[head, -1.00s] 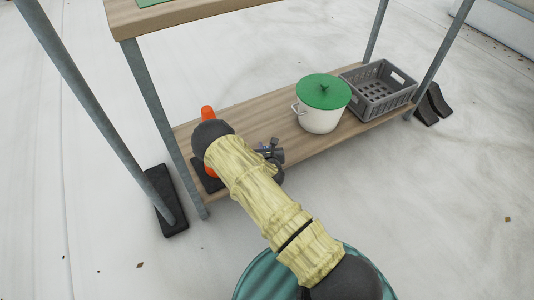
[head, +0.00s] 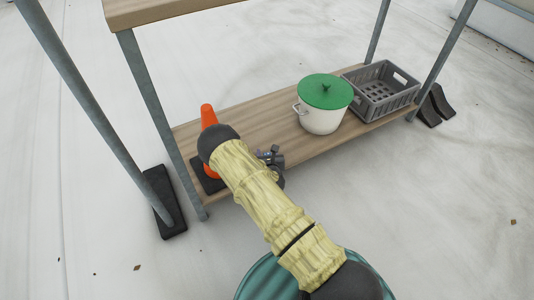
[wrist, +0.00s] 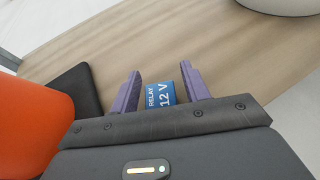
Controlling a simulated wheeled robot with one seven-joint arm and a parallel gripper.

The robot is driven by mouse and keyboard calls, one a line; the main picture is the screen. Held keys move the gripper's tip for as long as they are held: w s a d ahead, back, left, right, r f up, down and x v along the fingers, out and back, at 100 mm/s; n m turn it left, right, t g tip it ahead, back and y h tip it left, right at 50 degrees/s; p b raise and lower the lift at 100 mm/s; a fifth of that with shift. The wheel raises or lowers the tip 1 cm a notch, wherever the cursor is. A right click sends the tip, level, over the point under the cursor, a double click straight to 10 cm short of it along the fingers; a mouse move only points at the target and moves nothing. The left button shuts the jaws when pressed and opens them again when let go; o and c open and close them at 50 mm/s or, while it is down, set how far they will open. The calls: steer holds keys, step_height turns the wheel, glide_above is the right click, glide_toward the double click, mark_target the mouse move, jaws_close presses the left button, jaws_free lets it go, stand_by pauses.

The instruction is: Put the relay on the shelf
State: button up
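The relay (wrist: 162,95) is a small blue block with a white "RELAY 12 V" label. In the wrist view it sits between the two purple fingers of my gripper (wrist: 160,90). The fingers stand apart, with narrow gaps seeming to show beside the relay. The relay's near end is hidden by the gripper body. The wooden lower shelf (head: 255,120) lies just beyond and under the fingers; whether the relay touches it I cannot tell. In the head view my gripper (head: 272,157) is a small dark shape low at the shelf's front edge, and the relay cannot be made out.
An orange cone (head: 208,116) with a black base stands at the shelf's left end, close left of my gripper. A white pot (head: 321,119) with a green lid and a grey crate (head: 381,92) stand to the right. Bare shelf lies between cone and pot.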

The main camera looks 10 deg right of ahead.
steer(key=shift+r, duration=0.15)
steer(key=shift+s+a+r+p, duration=0.1)
steer(key=shift+s+r+p, duration=0.2)
steer(key=shift+s+p, duration=0.25)
steer(key=p+v, duration=0.6)
steer(key=v, duration=0.4)
steer(key=shift+s, duration=0.35)
steer(key=shift+r, duration=0.15)
